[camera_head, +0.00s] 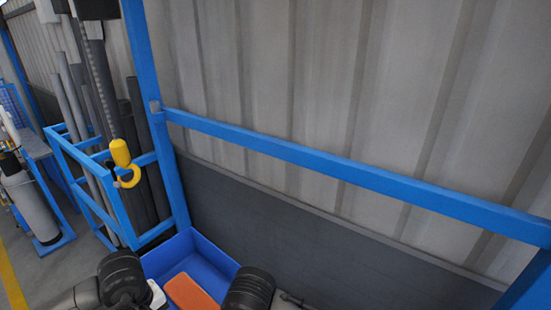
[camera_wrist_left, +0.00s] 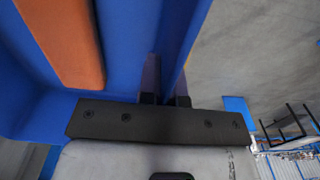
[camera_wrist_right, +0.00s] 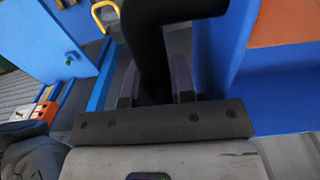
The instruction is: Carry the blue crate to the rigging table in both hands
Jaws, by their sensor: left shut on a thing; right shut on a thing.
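The blue crate (camera_head: 205,250) is low in the head view, below the wall, with an orange block (camera_head: 193,291) inside. My left gripper (camera_wrist_left: 166,88) is shut at the crate's side wall, which runs up beside its fingers in the left wrist view. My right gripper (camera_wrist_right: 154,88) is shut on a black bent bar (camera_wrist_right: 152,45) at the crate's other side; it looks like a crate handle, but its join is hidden. In the head view my wrists flank the crate and the fingertips are hidden. I cannot make out the rigging table for sure.
A corrugated wall (camera_head: 300,80) with a blue rail (camera_head: 330,168) stands close beyond the crate. A blue rack (camera_head: 150,200) of grey pipes and a yellow hook (camera_head: 122,160) are at left. A grey cylinder (camera_head: 30,205) stands farther left. Grey floor with a yellow line shows at lower left.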

